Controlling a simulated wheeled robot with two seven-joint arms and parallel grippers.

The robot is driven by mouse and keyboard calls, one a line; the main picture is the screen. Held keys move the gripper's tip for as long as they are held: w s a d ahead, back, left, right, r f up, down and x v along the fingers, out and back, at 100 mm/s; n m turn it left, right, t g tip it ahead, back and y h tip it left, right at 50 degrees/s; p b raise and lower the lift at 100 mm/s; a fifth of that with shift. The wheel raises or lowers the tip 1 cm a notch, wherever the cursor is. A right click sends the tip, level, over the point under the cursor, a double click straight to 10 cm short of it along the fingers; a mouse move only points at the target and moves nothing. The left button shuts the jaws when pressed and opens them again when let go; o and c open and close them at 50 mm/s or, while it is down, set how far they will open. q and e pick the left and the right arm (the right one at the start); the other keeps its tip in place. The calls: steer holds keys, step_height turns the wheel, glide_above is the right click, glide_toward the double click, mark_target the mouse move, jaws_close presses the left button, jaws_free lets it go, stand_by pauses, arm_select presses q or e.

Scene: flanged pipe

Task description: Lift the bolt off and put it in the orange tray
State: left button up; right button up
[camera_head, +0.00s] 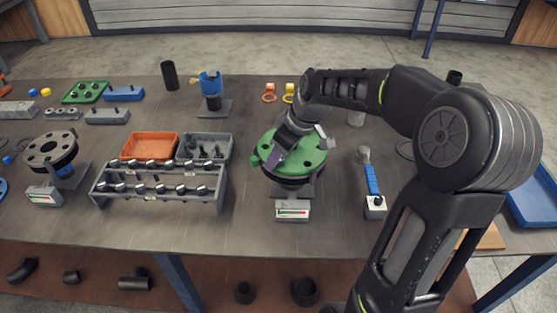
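The green flange (309,160) sits on a stand in the middle of the bench, with dark bolt holes in its face. My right gripper (274,160) reaches down over the left part of the flange from the right. Purple shows at its fingertips, and I cannot tell whether they are open or shut. Any bolt under the fingers is hidden. The orange tray (150,146) lies to the left of the flange, behind the bolt rack, and looks empty. My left gripper is not in view.
A grey rack (160,186) with rows of bolts stands in front of the orange tray. A grey bin (205,146) with small parts adjoins the tray. A blue-handled tool (370,180) lies right of the flange. A blue clamp stand (211,90) is behind.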

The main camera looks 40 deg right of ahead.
stand_by(0.6)
jaws_close()
stand_by(0.3)
